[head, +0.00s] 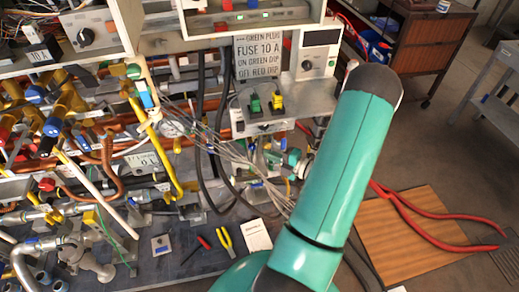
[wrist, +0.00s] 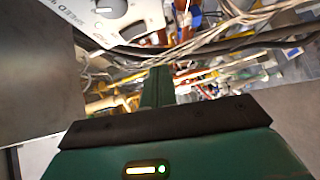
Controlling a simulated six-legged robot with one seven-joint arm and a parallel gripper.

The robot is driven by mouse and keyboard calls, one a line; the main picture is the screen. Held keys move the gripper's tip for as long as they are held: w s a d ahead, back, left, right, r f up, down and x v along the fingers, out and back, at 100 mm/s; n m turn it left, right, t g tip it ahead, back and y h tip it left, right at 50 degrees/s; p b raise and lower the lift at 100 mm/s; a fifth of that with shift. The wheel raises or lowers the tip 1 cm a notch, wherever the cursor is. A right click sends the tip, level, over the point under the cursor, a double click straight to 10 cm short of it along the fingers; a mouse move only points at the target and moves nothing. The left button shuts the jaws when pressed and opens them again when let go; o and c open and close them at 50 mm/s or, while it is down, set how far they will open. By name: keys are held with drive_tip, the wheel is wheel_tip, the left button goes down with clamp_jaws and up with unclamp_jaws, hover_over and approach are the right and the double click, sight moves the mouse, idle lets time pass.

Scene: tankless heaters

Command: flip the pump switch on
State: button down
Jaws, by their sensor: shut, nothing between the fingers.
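No label that I can read names the pump switch, so I cannot tell which control it is. In the head view, candidates are a green switch (head: 255,103) and a yellow switch (head: 277,101) side by side on a grey box, and a white control box (head: 320,54) with a round knob above them. In the wrist view, my gripper (wrist: 160,72) is shut and empty, its green fingers together. A white panel (wrist: 122,18) with a round knob shows ahead and to the left, apart from the fingers. In the head view my arm covers part of the middle.
A sign (head: 257,55) about fuses and plugs hangs above the switches. Loose wires (head: 235,152) and dark hoses run below and left of them. Dense pipes and valves fill the left. Pliers (head: 225,240) lie on the bench.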

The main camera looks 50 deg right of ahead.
drive_tip(key=shift+s+d, duration=0.1)
drive_tip(key=shift+s, duration=0.45)
